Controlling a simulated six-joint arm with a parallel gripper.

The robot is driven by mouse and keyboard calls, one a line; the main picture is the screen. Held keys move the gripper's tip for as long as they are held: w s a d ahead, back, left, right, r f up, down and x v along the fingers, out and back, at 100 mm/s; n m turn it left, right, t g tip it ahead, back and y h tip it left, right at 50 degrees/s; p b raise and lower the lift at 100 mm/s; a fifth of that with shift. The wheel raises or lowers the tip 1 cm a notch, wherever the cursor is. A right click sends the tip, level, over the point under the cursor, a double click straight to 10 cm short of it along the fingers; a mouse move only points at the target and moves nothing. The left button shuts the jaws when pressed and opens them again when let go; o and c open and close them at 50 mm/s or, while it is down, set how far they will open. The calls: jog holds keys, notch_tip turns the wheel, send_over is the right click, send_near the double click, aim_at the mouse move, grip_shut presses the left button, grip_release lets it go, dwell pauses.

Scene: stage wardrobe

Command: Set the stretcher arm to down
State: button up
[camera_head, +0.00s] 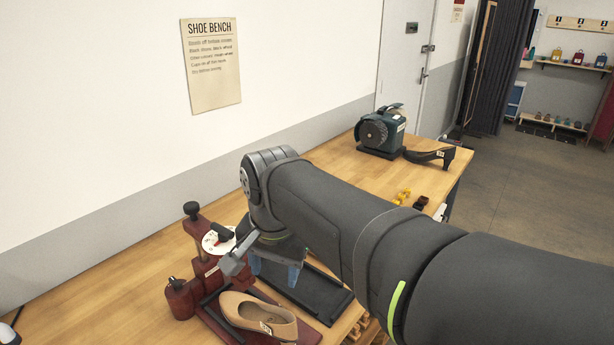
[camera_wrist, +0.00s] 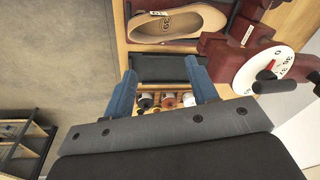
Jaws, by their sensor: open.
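The dark red shoe stretcher (camera_head: 205,272) stands on the bench at the lower left, and part of it shows at the upper right in the wrist view (camera_wrist: 222,50). Its white dial (camera_head: 211,245) carries a black lever (camera_head: 222,232). In the wrist view the dial (camera_wrist: 257,72) shows numbers and a red sector, with the black lever (camera_wrist: 283,86) in front. I cannot tell which setting the lever marks. A tan shoe (camera_head: 245,313) lies on the stretcher. My gripper (camera_head: 274,275), with blue fingers, is open and empty, right of the dial and above a black tray (camera_head: 330,297).
A dark grinder-like machine (camera_head: 381,132) and a black curved tool (camera_head: 430,155) stand at the bench's far end. Small yellow pieces (camera_head: 403,196) lie beyond my arm. Several spools (camera_wrist: 168,100) show below the tray in the wrist view. The wooden bench left of the stretcher is mostly clear.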

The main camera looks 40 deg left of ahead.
jog(key=a+r+n+t, duration=0.1)
jog(key=a+r+n, duration=0.2)
jog(key=a+r, duration=0.75)
jog(key=n+t+y, duration=0.1)
jog(key=n+y, duration=0.1)
send_near(191, 205)
jog(key=x, duration=0.8)
jog(key=shift+a+f, duration=0.15)
jog(key=shift+f, duration=0.1)
